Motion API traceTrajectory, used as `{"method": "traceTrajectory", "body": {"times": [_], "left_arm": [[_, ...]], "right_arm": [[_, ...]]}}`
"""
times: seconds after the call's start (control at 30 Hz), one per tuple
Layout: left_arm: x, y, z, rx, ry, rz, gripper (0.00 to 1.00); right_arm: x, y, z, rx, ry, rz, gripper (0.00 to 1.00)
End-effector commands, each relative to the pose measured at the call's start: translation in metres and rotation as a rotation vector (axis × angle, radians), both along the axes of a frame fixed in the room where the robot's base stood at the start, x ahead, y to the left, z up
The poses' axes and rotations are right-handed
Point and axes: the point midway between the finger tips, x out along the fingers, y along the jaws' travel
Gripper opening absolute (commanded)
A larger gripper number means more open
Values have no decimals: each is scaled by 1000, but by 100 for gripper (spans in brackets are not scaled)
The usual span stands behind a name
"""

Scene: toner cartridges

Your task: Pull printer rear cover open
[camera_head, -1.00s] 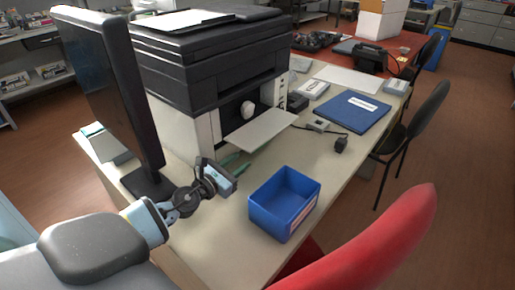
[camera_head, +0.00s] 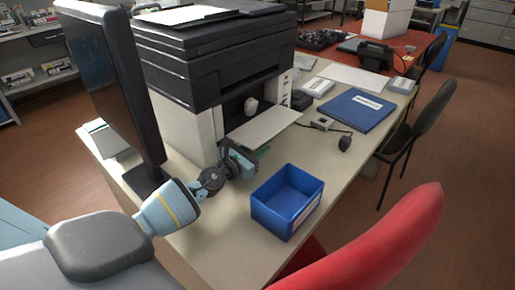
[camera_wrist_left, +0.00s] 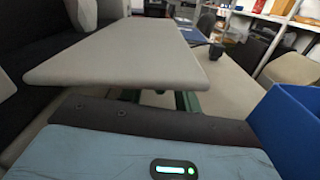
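The printer (camera_head: 205,75) is black on top and white below, and it stands on the desk behind my left gripper. Its pale output tray (camera_head: 264,127) sticks out to the front, and a round white knob-like part (camera_head: 250,106) shows in the opening above it. I cannot make out the rear cover. My left gripper (camera_head: 244,158) is low over the desk, beside the printer's front and close to the tray. In the left wrist view the tray (camera_wrist_left: 120,55) lies just ahead of the gripper body. My right gripper is not in view.
A black monitor (camera_head: 113,85) stands left of the printer. A blue open bin (camera_head: 287,200) is close to the right of my left gripper. A blue folder (camera_head: 355,111) lies farther right. A red chair (camera_head: 385,245) and a black chair (camera_head: 425,118) border the desk (camera_head: 225,235).

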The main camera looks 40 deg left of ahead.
Motion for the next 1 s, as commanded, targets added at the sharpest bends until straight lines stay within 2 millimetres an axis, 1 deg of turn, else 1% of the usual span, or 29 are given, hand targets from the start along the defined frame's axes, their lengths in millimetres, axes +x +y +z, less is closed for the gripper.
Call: {"method": "traceTrajectory", "body": {"times": [0.07, 0.3, 0.33, 0.63, 0.83, 0.9, 1.0], "left_arm": [[0, 0, 0, 0, 0, 0, 33], [0, 0, 0, 0, 0, 0, 1], [0, 0, 0, 0, 0, -1, 0], [0, -1, 2, -16, 0, -1, 0], [0, -4, 25, -190, 9, -3, 0], [0, -5, 31, -251, 12, -3, 0], [0, -5, 33, -304, 18, -3, 0]], "right_arm": [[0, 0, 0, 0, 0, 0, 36], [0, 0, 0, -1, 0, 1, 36], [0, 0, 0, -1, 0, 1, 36], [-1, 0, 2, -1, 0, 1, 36], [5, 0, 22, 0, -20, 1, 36], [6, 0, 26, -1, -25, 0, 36], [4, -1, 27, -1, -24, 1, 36]]}}
